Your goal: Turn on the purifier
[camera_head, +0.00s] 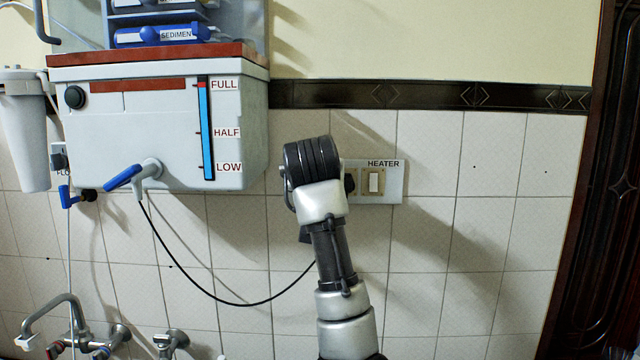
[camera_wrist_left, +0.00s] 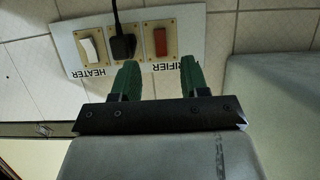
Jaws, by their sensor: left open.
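The purifier (camera_head: 150,120) is a white wall unit with a red-brown top, a blue level gauge and a blue-handled tap. A white switch panel (camera_head: 393,190) is on the tiles right of it, partly hidden by my left arm. In the left wrist view the panel appears upside down with a red PURIFIER switch (camera_wrist_left: 161,42), a black plug (camera_wrist_left: 123,46) and a white HEATER switch (camera_wrist_left: 90,49). My left gripper (camera_wrist_left: 158,62) is open and empty. Its green fingers point at the panel, with the red switch between and beyond their tips, and partly cover the PURIFIER label.
A black cable (camera_head: 240,303) hangs in a loop below the purifier. Metal taps (camera_head: 70,325) are at the lower left. A dark carved door (camera_head: 600,200) is at the right. The tiled wall between panel and door is bare.

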